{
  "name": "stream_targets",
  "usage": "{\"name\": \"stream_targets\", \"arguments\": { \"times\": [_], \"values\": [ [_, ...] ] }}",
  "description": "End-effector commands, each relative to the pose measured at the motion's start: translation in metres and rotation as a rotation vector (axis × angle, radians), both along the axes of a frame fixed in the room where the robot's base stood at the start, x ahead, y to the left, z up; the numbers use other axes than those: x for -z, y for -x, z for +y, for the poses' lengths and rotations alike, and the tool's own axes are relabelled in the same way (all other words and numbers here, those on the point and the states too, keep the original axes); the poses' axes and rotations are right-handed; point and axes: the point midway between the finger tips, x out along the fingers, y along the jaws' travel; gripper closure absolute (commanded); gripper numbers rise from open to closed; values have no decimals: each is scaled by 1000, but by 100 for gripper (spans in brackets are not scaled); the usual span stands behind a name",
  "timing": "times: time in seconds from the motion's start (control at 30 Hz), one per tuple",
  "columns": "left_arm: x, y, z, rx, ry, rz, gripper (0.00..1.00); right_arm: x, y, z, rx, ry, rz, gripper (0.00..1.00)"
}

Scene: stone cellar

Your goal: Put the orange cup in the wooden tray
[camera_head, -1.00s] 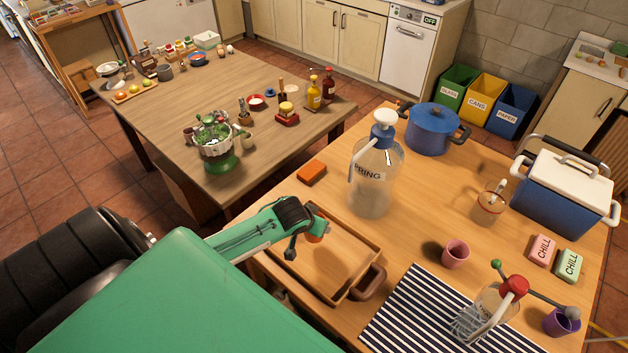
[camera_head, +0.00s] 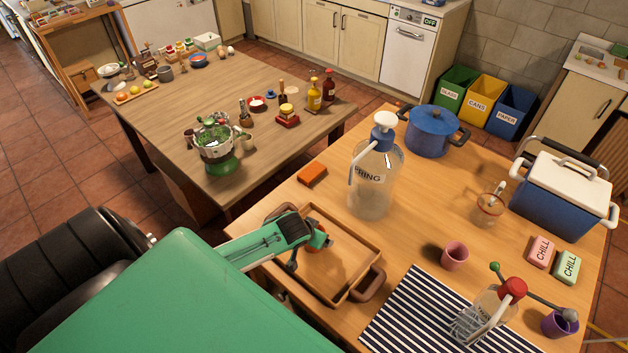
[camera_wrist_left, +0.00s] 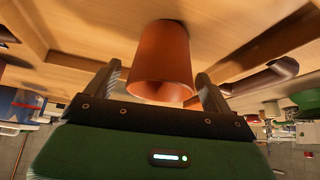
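The orange cup (camera_head: 321,240) is at the left part of the wooden tray (camera_head: 345,236), partly hidden by my left gripper (camera_head: 303,256). In the left wrist view the orange cup (camera_wrist_left: 160,62) appears upside down and seems to rest on the wooden tray floor (camera_wrist_left: 100,25). My left gripper (camera_wrist_left: 160,82) has its fingers on either side of the cup, with narrow gaps showing, so it looks open. My right gripper is not in view.
A large glass bottle (camera_head: 374,185) and an orange block (camera_head: 312,174) stand behind the tray. A pink cup (camera_head: 455,256) and a striped mat (camera_head: 405,315) lie to the right. A blue pot (camera_head: 431,132) is further back.

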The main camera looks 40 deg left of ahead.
Motion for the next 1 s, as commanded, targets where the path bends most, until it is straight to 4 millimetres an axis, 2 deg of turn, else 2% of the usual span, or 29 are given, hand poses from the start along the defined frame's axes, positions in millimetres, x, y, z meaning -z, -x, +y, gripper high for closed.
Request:
{"name": "stream_targets", "arguments": {
  "times": [0.37,1.0],
  "values": [
    [-8,4,0,1,1,-1,14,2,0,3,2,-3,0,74],
    [-93,59,-7,0,0,0,14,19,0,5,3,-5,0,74]
  ]
}}
